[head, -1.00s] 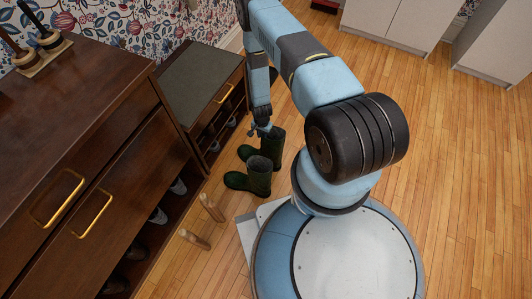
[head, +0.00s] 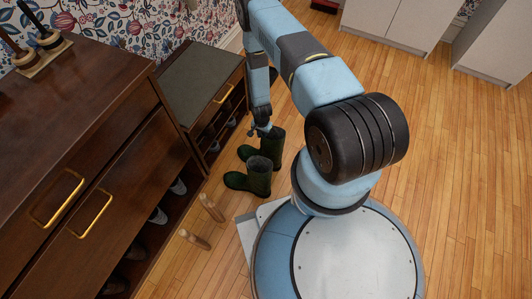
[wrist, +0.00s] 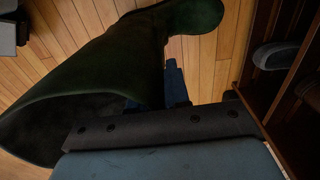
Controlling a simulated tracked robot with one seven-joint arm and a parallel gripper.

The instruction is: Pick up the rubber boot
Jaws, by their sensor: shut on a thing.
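Two dark green rubber boots stand upright on the wooden floor in the head view. The farther boot (head: 275,147) has my gripper (head: 262,131) at its top rim. The nearer boot (head: 259,178) stands apart from my gripper, toward my base. In the wrist view the held boot (wrist: 90,85) fills the upper left, with its open top at the left and its toe at the upper right. My gripper (wrist: 172,90) is shut on the boot's shaft wall; the boot hides part of the fingers.
A dark shoe cabinet (head: 95,130) and a lower bench (head: 198,80) with shoes stand close on the left. Two wooden pegs (head: 212,208) rise near the cabinet's front. White cabinets (head: 400,20) stand at the back. The floor on the right is clear.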

